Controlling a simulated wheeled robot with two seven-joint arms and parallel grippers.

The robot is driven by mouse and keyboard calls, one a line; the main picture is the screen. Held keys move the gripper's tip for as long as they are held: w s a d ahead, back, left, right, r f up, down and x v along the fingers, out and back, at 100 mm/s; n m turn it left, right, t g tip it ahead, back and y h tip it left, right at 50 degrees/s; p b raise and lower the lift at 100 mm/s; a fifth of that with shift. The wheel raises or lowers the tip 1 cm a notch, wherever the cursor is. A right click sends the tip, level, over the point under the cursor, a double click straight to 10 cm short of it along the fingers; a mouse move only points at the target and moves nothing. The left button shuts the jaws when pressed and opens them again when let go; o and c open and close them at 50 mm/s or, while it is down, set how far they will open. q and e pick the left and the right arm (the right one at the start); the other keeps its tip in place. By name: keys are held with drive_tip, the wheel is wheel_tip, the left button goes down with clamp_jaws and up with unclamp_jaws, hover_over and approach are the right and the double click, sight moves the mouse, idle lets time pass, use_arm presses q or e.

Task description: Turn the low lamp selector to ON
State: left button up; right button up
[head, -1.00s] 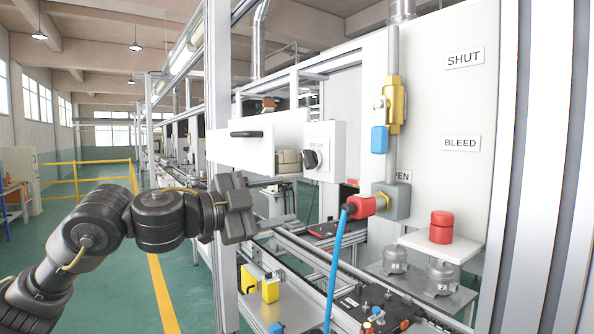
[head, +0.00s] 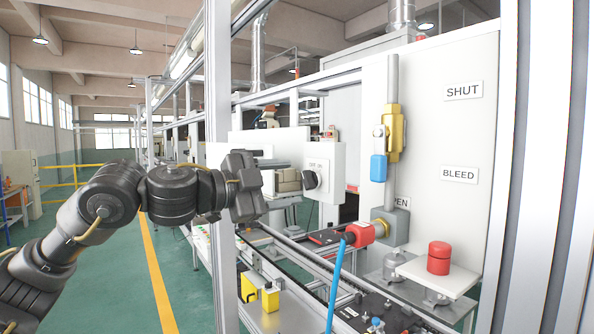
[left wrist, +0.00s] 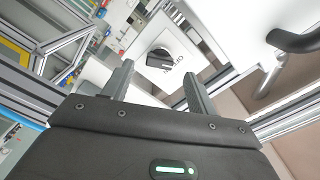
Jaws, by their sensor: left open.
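The lamp selector (head: 310,180) is a black knob on the front of a white box (head: 328,162). Small lettering on the box is too small to read in the head view. My left gripper (head: 281,176) is to the left of the knob, apart from it, with its fingers pointing toward it. In the left wrist view, the knob (left wrist: 158,60) shows beyond and between the tips of my open, empty left gripper (left wrist: 157,78). The knob's pointer direction is hard to tell. My right gripper is not in view.
A white panel with a dark handle lies behind my left gripper. An aluminium post (head: 218,90) stands close beside it.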

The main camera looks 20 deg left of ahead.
sight(304, 181)
use_arm(q)
drive_tip(key=shift+p+x, duration=0.55)
drive_tip(key=shift+x, duration=1.1)
drive_tip(key=c, duration=1)
